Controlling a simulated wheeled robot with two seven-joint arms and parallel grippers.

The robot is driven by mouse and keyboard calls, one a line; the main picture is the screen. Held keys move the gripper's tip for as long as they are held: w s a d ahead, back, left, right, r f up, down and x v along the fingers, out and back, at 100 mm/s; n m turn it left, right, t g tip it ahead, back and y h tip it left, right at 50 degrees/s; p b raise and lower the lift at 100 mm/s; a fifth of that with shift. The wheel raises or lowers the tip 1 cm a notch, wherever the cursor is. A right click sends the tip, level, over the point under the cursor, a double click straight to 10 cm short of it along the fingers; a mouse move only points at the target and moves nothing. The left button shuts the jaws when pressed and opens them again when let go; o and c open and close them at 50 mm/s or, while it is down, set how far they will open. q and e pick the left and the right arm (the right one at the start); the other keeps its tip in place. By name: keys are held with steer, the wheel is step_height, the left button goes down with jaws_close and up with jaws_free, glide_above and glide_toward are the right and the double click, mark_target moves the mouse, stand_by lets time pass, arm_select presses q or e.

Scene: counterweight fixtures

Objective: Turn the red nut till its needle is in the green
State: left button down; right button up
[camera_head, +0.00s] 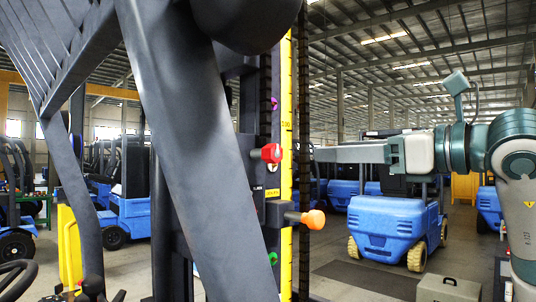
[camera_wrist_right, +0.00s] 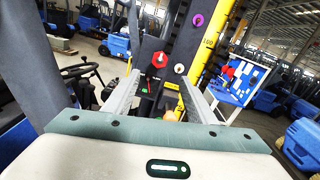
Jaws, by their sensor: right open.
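The red nut (camera_head: 267,153) sticks out from the dark upright post. It also shows in the right wrist view (camera_wrist_right: 160,60), beyond and between the two fingers. A dark panel with a small green mark (camera_wrist_right: 144,90) lies below it in that view; I cannot make out a needle or its reading. My right gripper (camera_head: 322,154) comes in from the right at about the nut's height, its fingers pointing left towards the post. In the wrist view the gripper (camera_wrist_right: 158,87) is open, with nothing between its fingers, apart from the nut. My left gripper is not in view.
An orange knob (camera_head: 313,219) juts out below the nut, with a green knob (camera_head: 273,258) lower and a purple one (camera_wrist_right: 197,19) higher. A pale round knob (camera_wrist_right: 180,69) sits beside the nut. A yellow scale (camera_head: 286,120) runs up the post. Blue forklifts (camera_head: 390,225) stand behind.

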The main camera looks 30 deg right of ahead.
mark_target(277, 153)
steer(key=shift+w, duration=0.2)
steer(key=p+x, duration=0.8)
steer(key=x, duration=0.8)
steer(key=shift+a+r, duration=0.1)
steer(key=shift+r, duration=0.05)
steer(key=shift+w+a, duration=0.15)
steer(key=shift+w, duration=0.35)
steer(key=shift+c, duration=0.2)
steer(key=c, duration=1)
